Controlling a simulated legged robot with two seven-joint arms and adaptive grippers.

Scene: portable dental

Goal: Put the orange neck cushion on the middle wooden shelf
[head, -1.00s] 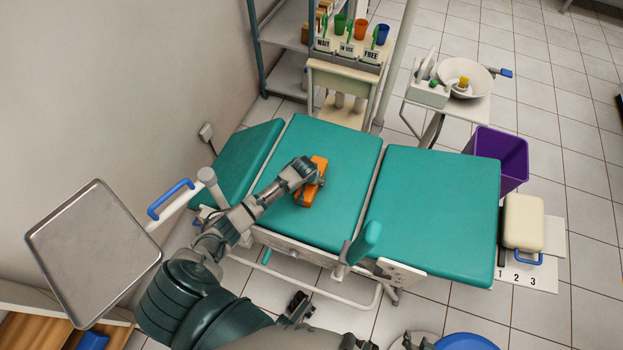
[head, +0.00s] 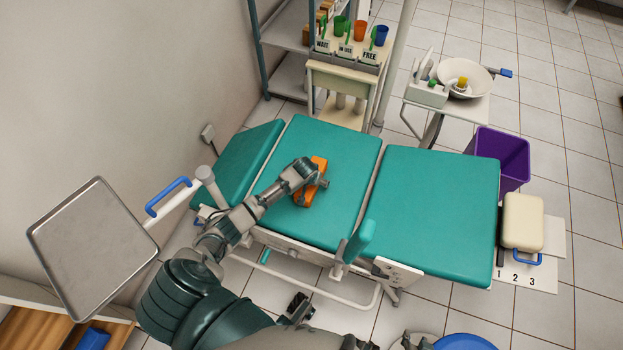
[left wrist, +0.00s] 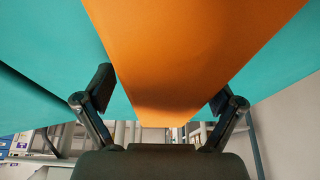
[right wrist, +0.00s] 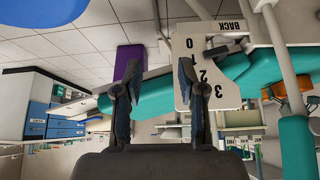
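The orange neck cushion (head: 311,190) lies on the teal middle pad of the dental chair in the head view. My left gripper (head: 311,178) is at the cushion. In the left wrist view the cushion (left wrist: 190,50) fills the space between the two spread fingers of my left gripper (left wrist: 163,98). The pads are at its two edges; whether they press on it I cannot tell. My right gripper (right wrist: 158,80) is empty with its fingers apart, low in front of the chair. Brown wooden shelving (head: 30,335) shows at the lower left, partly out of view; its middle shelf cannot be singled out.
A metal tray (head: 93,250) stands out left of the chair, near the wooden shelving. A blue object (head: 94,339) is on the shelving. The chair's teal armrest (head: 359,241) rises right of my left arm. A trolley with cups (head: 345,75) stands behind. A purple bin (head: 500,158) is right.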

